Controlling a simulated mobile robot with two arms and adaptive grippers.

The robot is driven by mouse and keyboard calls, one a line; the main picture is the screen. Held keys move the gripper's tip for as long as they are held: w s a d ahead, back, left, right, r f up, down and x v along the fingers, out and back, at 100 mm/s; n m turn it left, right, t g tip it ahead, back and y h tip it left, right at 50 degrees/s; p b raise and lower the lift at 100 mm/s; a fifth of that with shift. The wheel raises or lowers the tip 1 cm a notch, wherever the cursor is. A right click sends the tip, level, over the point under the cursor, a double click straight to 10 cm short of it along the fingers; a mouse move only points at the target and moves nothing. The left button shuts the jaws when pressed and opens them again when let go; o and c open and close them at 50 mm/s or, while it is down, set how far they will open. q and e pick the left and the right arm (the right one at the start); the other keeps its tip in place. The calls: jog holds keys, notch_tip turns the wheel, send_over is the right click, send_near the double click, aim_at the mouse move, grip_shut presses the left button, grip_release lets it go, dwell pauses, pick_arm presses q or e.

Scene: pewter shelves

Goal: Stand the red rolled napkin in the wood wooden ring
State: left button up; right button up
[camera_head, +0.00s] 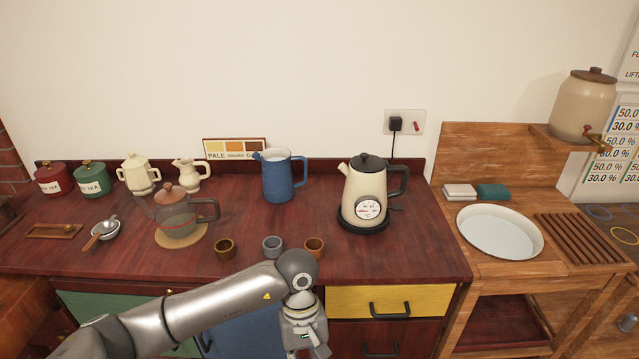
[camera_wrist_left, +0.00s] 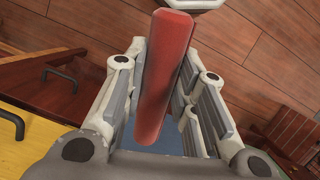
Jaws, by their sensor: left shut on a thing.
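The red rolled napkin (camera_wrist_left: 165,78) is between the two fingers of my left gripper (camera_wrist_left: 163,62) in the left wrist view. The gripper is shut on it, and one end of the roll sticks out past the fingertips. In the head view my left gripper (camera_head: 306,342) hangs in front of the counter's front edge; the napkin is not visible there. Three small round ring-like or cup-like pieces stand near the front edge: a brown one (camera_head: 225,249), a grey one (camera_head: 272,246) and an orange-brown one (camera_head: 314,247). I cannot tell surely which is the wooden ring.
A glass teapot (camera_head: 178,217) on a round mat, a blue jug (camera_head: 281,176) and a cream kettle (camera_head: 364,196) stand behind the small pieces. A strainer (camera_head: 104,229) lies at left. A white basin (camera_head: 499,232) is at right. The counter (camera_head: 420,258) is clear right of the orange-brown piece.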

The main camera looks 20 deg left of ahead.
pick_arm(q)
jog(key=w+d+r+n+t+h+p, duration=0.25)
jog(key=w+r+n+t+h, duration=0.35)
jog(key=w+r+n+h, duration=0.7)
jog(key=w+a+r+n+t+y+p, duration=0.1)
jog(key=w+a+r+n+t+y, duration=0.5)
jog(key=w+a+r+n+t, duration=0.6)
pick_arm(e)
notch_tip(320, 180, up, 4)
pick_arm(q)
notch_tip(320, 180, down, 12)
jog(key=w+d+m+b, duration=0.1)
jog(key=b, duration=0.8)
jog(key=shift+w+d+r+t, duration=0.2)
jog(key=shift+d+r+t, duration=0.05)
jog(key=shift+d+t, duration=0.05)
pick_arm(e)
notch_tip(320, 180, down, 9)
jog(key=shift+s+a+f, duration=0.15)
jog(key=shift+a+f, duration=0.05)
pick_arm(q)
jog(key=o, duration=1.1)
